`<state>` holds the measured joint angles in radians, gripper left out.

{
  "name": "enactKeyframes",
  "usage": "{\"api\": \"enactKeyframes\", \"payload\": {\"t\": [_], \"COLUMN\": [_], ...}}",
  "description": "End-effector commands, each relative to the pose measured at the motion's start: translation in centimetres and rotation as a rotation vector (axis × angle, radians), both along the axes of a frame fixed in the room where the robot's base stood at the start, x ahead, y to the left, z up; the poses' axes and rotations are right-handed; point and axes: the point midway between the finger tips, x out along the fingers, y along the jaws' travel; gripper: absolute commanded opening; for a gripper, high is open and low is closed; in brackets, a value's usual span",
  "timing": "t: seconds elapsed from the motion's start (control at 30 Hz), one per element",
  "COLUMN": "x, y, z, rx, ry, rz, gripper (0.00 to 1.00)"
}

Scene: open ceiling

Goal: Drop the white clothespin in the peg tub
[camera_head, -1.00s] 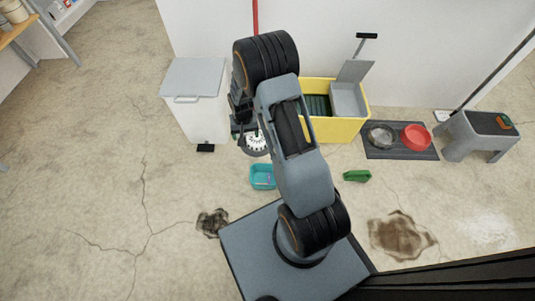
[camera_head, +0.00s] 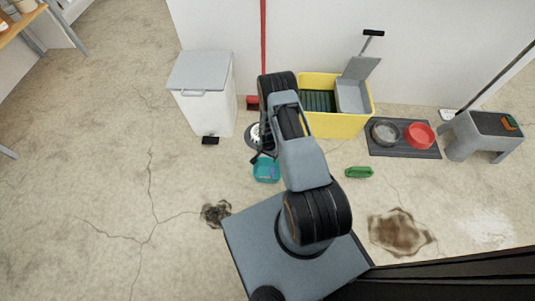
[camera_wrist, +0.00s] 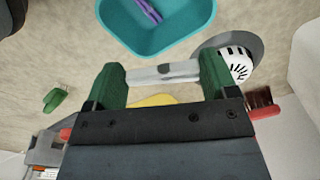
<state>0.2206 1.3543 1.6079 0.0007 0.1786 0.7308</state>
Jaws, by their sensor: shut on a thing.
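My gripper (camera_wrist: 162,73) is shut on the white clothespin (camera_wrist: 150,74), which lies crosswise between its green fingers in the wrist view. The teal peg tub (camera_wrist: 165,45) is at the top of that view, just beyond the fingertips, with a purple clothespin (camera_wrist: 148,9) inside. In the head view the peg tub (camera_head: 266,176) sits on the floor, left of my arm. My gripper is mostly hidden by the arm there, close to the tub's far side. The white clothespin cannot be made out in the head view.
A round floor drain (camera_wrist: 237,62) with a white grate is beside the tub. A white bin (camera_head: 206,97), a yellow mop bucket (camera_head: 338,124) and a mat with bowls (camera_head: 404,151) stand along the wall. A green brush-like object (camera_head: 359,172) lies on the floor.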

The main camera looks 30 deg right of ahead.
Motion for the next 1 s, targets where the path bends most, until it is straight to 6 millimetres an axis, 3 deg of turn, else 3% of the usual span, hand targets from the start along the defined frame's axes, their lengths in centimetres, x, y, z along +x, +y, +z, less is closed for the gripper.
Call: {"api": "enactKeyframes", "payload": {"t": [0.3,0.67,0.7,0.9,1.0], "x": [0.0,0.0,0.0,0.0,0.0], "y": [0.0,0.0,0.0,0.0,0.0], "z": [-3.7,-4.0,-4.0,-4.0,-4.0], "rx": [-0.001,0.0,0.0,0.0,0.0], "ry": [0.001,0.0,0.0,0.0,0.0], "rz": [0.002,0.002,0.002,0.002,0.002], "gripper": [0.57,0.57,0.81,1.0,1.0]}}
